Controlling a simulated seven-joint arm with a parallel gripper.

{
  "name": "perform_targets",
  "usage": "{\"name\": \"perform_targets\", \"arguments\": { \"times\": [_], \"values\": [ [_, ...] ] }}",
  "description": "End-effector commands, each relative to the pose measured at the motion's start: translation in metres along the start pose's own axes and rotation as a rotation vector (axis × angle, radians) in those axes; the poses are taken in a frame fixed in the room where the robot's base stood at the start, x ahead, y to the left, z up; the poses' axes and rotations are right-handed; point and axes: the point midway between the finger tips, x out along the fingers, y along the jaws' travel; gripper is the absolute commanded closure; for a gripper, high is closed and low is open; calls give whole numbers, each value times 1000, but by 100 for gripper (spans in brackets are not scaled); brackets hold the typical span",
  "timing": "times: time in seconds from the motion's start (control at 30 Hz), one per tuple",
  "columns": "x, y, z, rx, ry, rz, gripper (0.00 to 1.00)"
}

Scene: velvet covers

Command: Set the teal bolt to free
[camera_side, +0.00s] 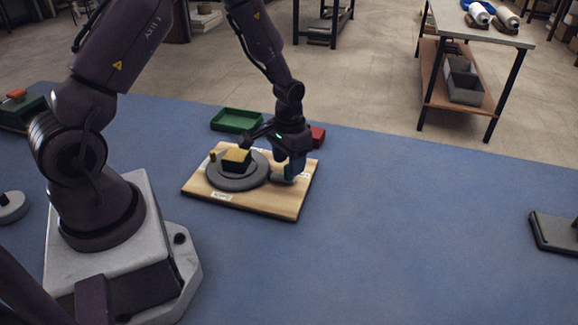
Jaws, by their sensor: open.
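A wooden board (258,205) lies on the blue table and carries a round grey base (232,182) with a yellow-topped dark block (236,160) on it. My gripper is open above the right part of the board, with one dark finger reaching left near the yellow-topped block. I cannot tell whether it touches the teal part. The bolt's setting is too small and partly hidden to read.
White labels sit on the board, one at its front edge (221,196). A green tray (236,120) and a red box (317,136) stand behind the board. A dark grey object (556,233) is at the far right. The blue table (420,220) is clear between.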

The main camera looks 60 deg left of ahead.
Motion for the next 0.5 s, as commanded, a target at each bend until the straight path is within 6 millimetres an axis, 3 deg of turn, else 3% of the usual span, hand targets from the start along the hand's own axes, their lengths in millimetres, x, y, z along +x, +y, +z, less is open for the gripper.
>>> {"name": "perform_targets", "arguments": {
  "times": [0.2,0.5],
  "values": [
    [20,0,0,-1,0,0,49],
    [22,0,0,0,1,0,49]
  ]
}}
